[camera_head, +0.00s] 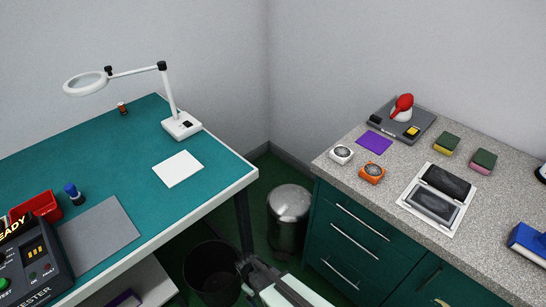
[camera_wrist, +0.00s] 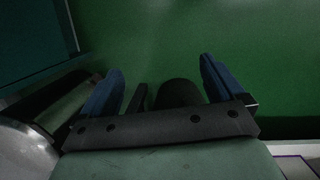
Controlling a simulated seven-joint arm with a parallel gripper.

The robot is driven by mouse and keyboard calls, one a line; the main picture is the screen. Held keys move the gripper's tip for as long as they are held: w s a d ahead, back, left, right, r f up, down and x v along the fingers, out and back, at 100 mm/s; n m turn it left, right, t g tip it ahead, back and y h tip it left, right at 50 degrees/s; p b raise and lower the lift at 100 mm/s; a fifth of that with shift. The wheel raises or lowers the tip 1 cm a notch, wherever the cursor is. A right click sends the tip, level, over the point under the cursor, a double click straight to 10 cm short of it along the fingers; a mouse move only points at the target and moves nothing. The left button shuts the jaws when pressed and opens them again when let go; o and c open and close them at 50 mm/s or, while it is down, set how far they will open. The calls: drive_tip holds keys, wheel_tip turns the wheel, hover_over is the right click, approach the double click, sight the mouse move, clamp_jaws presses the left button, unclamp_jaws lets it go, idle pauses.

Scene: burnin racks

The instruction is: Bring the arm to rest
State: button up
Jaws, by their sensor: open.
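My gripper (camera_wrist: 162,74) shows in the wrist view with its two blue fingers spread wide apart. The space between the fingertips is empty and green floor (camera_wrist: 160,35) lies beyond them. A dark rounded shape, which I cannot make out, shows between the finger bases. In the head view my gripper's dark end (camera_head: 252,268) is at the bottom middle, low between the bench and the counter. Its fingers are too small to make out there.
A teal bench (camera_head: 130,165) with a lamp (camera_head: 182,125) stands left; a speckled counter (camera_head: 400,160) with drawers stands right. A black bin (camera_head: 205,268) and a metal bin (camera_head: 289,215) stand on the floor between them, close to my arm. The metal bin seems to show in the wrist view.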

drive_tip(key=s+d+m+g+y, duration=0.1)
drive_tip(key=s+d+m, duration=0.4)
drive_tip(key=d, duration=0.5)
drive_tip(key=s+d+f+m+g+y, duration=0.1)
drive_tip(key=s+d+m+g, duration=0.3)
drive_tip(key=s+d, duration=0.6)
drive_tip(key=shift+d+m+g, duration=0.3)
drive_tip(key=shift+d+m, duration=0.4)
drive_tip(key=shift+d, duration=0.1)
